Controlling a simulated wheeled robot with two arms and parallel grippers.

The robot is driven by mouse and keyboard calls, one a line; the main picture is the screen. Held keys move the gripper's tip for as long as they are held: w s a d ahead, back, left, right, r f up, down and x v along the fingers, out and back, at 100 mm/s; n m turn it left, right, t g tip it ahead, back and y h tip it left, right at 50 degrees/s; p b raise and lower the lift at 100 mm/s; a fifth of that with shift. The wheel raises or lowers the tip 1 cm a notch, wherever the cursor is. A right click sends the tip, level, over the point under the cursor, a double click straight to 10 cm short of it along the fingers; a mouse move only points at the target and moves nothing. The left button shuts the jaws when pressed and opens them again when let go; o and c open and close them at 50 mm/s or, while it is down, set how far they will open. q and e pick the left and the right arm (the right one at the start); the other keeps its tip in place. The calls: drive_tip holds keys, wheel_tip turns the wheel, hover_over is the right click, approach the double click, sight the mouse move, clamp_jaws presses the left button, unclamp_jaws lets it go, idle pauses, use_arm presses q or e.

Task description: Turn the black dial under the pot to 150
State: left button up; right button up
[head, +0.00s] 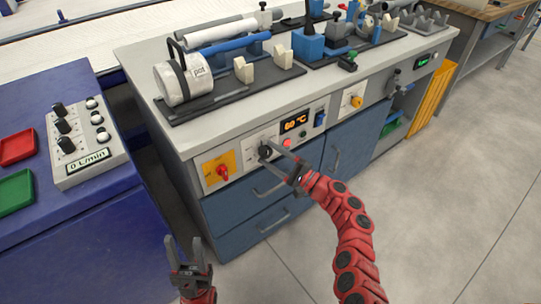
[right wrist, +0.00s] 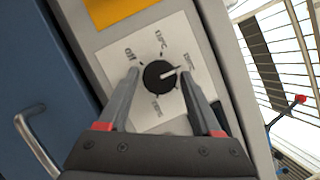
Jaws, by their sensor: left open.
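The black dial (head: 265,152) sits on a white plate on the bench front, below the white pot (head: 183,80). In the right wrist view the dial (right wrist: 160,75) has its white mark pointing right, slightly up, towards a small label; "Off" stands at its upper left. The display (head: 295,122) beside it seems to read 60 °C. My right gripper (head: 273,151) is at the dial; in the right wrist view its fingers (right wrist: 159,71) lie on either side. I cannot tell whether they touch it. My left gripper (head: 188,257) is open and empty, low over the floor.
Left of the dial is a red knob (head: 222,172) on a yellow plate; right is a red button (head: 287,143). Blue drawers with handles (head: 270,188) lie below. A blue table with a flow-control box (head: 85,140) stands at the left. The floor in front is clear.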

drive_tip(key=shift+o, duration=0.9)
drive_tip(key=p+v, duration=0.1)
drive_tip(key=v, duration=1.6)
drive_tip(key=shift+s+p, duration=0.2)
drive_tip(key=shift+p, duration=0.1)
drive_tip(key=shift+d+f, duration=0.1)
